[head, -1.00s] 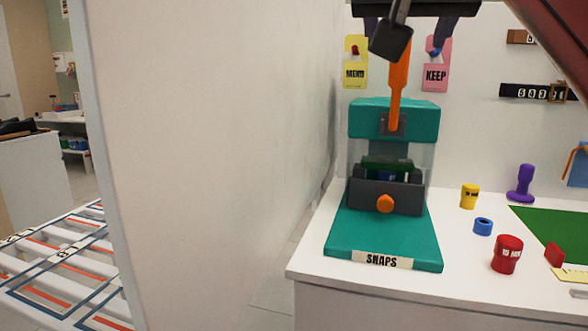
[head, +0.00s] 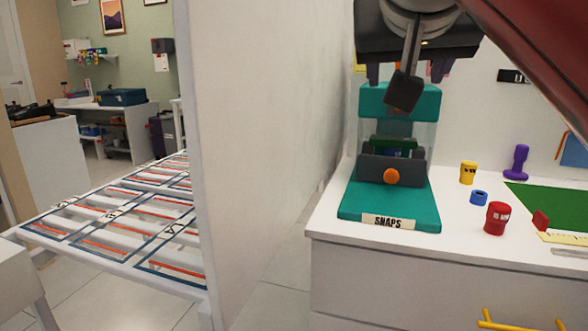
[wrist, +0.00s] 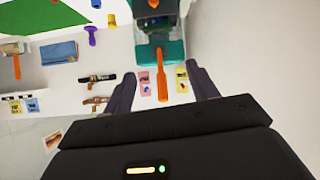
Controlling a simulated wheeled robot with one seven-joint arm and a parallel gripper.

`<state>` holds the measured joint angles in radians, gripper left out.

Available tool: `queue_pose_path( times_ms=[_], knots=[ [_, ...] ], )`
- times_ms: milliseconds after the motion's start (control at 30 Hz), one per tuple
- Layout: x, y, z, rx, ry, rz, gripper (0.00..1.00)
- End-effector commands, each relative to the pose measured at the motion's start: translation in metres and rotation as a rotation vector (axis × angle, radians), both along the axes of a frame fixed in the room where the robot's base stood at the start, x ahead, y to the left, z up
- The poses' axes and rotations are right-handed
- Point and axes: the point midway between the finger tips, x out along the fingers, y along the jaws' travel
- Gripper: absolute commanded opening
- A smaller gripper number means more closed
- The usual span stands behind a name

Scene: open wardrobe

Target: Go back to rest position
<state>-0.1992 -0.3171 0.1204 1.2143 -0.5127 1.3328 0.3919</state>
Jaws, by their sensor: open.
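My gripper (head: 407,74) is at the top of the head view, in front of and above the teal snap press (head: 360,208). Its two dark fingers are spread with nothing between them. In the wrist view, my gripper (wrist: 160,84) frames the press's orange lever (wrist: 161,62) between its fingers in the picture, but the lever looks farther off. The arm and gripper hide most of the lever in the head view. The press has an orange knob (head: 391,177) and a "SNAPS" label (head: 390,222).
A slatted rack (head: 130,225) is beyond. Floor shows between panel and counter.

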Motion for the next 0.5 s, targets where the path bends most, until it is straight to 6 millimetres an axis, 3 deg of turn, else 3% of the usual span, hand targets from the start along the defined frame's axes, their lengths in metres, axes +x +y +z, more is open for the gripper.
queue_pose_path(
  times_ms=[167, 267, 367, 500],
  knots=[
    [0.0, -0.003, -0.051, -0.023, 0.09, 0.039, 0.58],
    [-0.003, -0.006, -0.093, -0.031, 0.159, 0.069, 0.58],
    [-0.012, -0.011, -0.15, -0.022, 0.243, 0.105, 0.58],
    [-0.036, -0.019, -0.244, 0.018, 0.365, 0.154, 0.58]
  ],
)
